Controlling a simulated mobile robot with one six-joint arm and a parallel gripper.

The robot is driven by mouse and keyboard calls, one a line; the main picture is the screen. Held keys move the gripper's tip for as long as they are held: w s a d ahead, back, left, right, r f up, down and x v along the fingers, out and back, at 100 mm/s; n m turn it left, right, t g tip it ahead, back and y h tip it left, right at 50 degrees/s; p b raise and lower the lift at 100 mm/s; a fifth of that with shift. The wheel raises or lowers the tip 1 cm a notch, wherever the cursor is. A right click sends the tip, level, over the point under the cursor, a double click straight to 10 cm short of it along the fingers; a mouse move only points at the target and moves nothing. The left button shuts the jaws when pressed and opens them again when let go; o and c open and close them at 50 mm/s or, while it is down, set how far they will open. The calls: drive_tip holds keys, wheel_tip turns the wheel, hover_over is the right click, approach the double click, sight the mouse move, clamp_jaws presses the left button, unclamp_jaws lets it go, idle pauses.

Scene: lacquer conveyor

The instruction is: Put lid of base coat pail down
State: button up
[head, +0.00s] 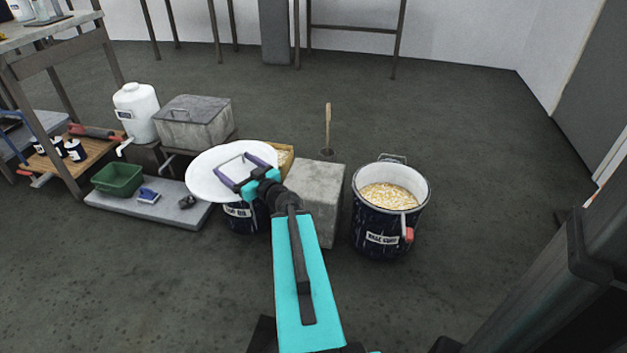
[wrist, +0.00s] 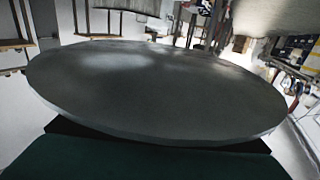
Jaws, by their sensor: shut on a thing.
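A round white lid (head: 207,178) is held in my gripper (head: 248,175), at the left of the middle in the head view. In the wrist view the lid (wrist: 160,90) looks dark grey and fills most of the picture. The base coat pail (head: 376,222) stands upright on the floor at right, dark blue with a white label. It is open, with pale, grainy contents showing inside, and the lid is well to its left. My gripper is shut on the lid; the exact contact is hard to make out.
A second dark pail (head: 240,222) stands partly hidden under the lid. A grey block (head: 318,205) stands between the two pails, with an upright wooden stick (head: 328,125) behind it. A low platform (head: 165,210) with a green tub (head: 118,179) lies left. The floor in front is clear.

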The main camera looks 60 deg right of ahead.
drive_tip(key=s+d+f+m+g+h, duration=0.3)
drive_tip(key=s+d+f+h, duration=0.2)
drive_tip(key=s, duration=0.5)
drive_tip(key=s+d+f+m+g+h+b, duration=0.1)
drive_tip(key=s+d+f+m+g+h, duration=0.2)
drive_tip(key=s+d+f, duration=0.6)
drive_tip(key=s+d+m+h, duration=0.1)
drive_tip(key=d+h, duration=0.1)
drive_tip(key=d, duration=0.1)
drive_tip(key=shift+s+f+m, duration=0.2)
drive_tip(key=shift+s+m, duration=0.1)
drive_tip(key=shift+s, duration=0.05)
drive_tip(key=b, duration=0.4)
hover_over(315, 182)
drive_tip(key=a, duration=0.1)
drive_tip(key=shift+s+a+f, duration=0.1)
drive_tip(key=shift+s+f, duration=0.3)
drive_tip(key=shift+f, duration=0.3)
drive_tip(key=shift+w+d, duration=0.2)
drive_tip(key=shift+d, duration=0.1)
drive_tip(key=shift+w+d+f+b, duration=0.1)
drive_tip(key=shift+d+f+b, duration=0.05)
drive_tip(key=shift+f+b, duration=0.45)
drive_tip(key=shift+w+d+f+b, duration=0.1)
drive_tip(key=shift+f+b, duration=0.35)
drive_tip(key=shift+f, duration=0.2)
drive_tip(key=shift+f+b, duration=0.35)
drive_tip(key=shift+f, duration=0.2)
